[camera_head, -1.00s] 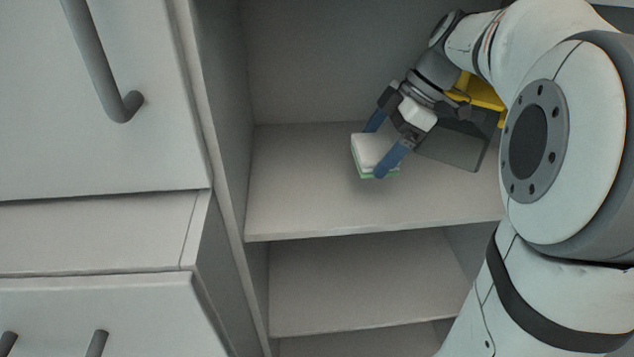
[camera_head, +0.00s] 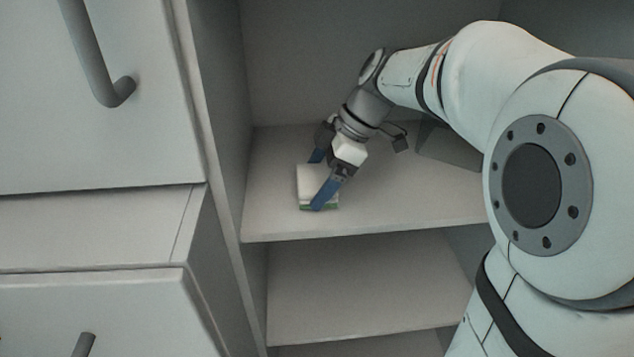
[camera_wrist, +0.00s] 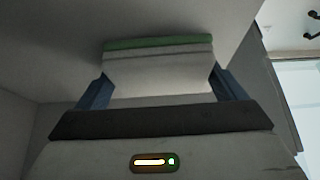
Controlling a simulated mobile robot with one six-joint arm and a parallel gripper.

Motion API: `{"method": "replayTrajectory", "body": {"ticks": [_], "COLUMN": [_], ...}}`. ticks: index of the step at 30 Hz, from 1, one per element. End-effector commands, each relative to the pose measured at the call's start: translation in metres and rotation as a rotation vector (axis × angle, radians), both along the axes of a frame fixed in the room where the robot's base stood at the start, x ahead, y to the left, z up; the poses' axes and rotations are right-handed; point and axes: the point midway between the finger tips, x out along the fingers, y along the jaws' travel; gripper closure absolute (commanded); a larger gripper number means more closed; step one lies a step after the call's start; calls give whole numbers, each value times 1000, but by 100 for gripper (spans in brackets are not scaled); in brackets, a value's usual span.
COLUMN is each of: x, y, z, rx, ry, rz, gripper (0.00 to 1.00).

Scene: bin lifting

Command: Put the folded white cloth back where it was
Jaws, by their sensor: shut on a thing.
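The folded white cloth (camera_head: 312,178) is a small stack with a green layer at its lower edge. My gripper (camera_head: 319,182) has its blue fingers shut on it from both sides, over the left part of the upper shelf (camera_head: 400,205). In the wrist view the cloth (camera_wrist: 158,72) sits between the two blue fingers (camera_wrist: 160,90), with its green layer along the far edge. The cloth is close to the shelf surface; I cannot tell whether it touches.
A dark grey bin (camera_head: 447,146) stands on the same shelf to the right, partly hidden by my arm. The cabinet's side wall (camera_head: 215,110) is close on the left. A lower shelf (camera_head: 360,285) is empty where visible. The shelf around the cloth is clear.

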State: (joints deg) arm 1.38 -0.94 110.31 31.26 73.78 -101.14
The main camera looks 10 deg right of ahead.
Motion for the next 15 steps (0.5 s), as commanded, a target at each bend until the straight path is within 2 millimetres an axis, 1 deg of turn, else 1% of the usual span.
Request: {"method": "replayTrajectory", "body": {"ticks": [1, 8, 12, 13, 15], "x": [0, 0, 0, 0, 0], "y": [3, 4, 3, 3, 4], "z": [-6, -5, -10, -9, -8], "rx": [0, 0, 0, 0, 0], "ry": [-1, -1, -1, -1, 0], "rz": [2, 0, 0, 0, 1], "gripper": [35, 35, 35, 8, 2]}}
